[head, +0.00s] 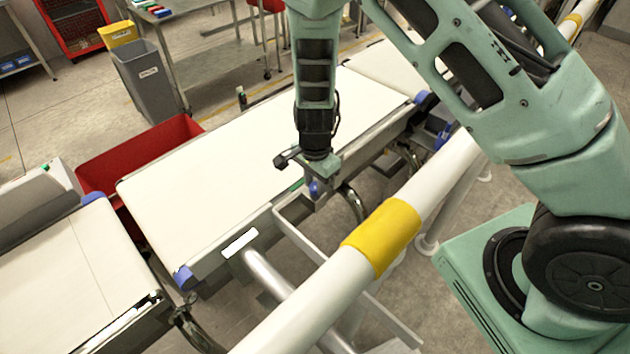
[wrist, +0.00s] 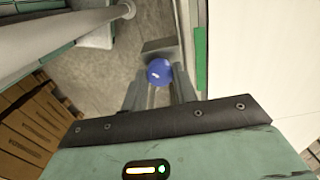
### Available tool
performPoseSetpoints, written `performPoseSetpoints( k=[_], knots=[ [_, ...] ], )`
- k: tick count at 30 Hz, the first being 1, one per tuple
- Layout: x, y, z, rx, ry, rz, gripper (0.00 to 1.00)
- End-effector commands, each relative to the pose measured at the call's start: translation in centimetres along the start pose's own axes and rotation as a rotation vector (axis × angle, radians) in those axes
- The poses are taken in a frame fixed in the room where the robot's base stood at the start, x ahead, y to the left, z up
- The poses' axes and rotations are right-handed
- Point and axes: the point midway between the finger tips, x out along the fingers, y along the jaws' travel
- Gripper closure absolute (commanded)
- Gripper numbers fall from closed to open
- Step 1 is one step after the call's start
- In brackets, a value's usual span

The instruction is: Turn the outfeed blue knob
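A round blue knob (wrist: 159,71) shows in the wrist view, with a small light mark on its face. It sits by a grey metal bracket beside the belt's edge. My gripper (wrist: 160,84) is open, with one finger on each side of the knob's near side in the picture; I cannot tell whether they touch it. In the head view the knob (head: 315,188) shows just under my gripper (head: 318,174), at the near side of the middle belt (head: 220,160). The gripper partly hides it there.
A white rail with a yellow band (head: 383,238) runs diagonally in front of the belt. A grey metal frame (head: 340,270) lies between rail and belt. Blue roller ends (head: 183,276) mark the belt corners. A red bin (head: 140,155) stands behind. The belt top is mostly clear.

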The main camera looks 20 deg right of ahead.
Motion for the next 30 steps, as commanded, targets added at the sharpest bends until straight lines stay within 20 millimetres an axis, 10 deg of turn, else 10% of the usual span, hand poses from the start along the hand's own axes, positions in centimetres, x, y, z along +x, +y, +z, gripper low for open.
performPoseSetpoints(
  k=[30],
  knots=[
    [-0.01, -0.04, 0.00, -0.591, -0.001, -0.001, 0.94]
  ],
)
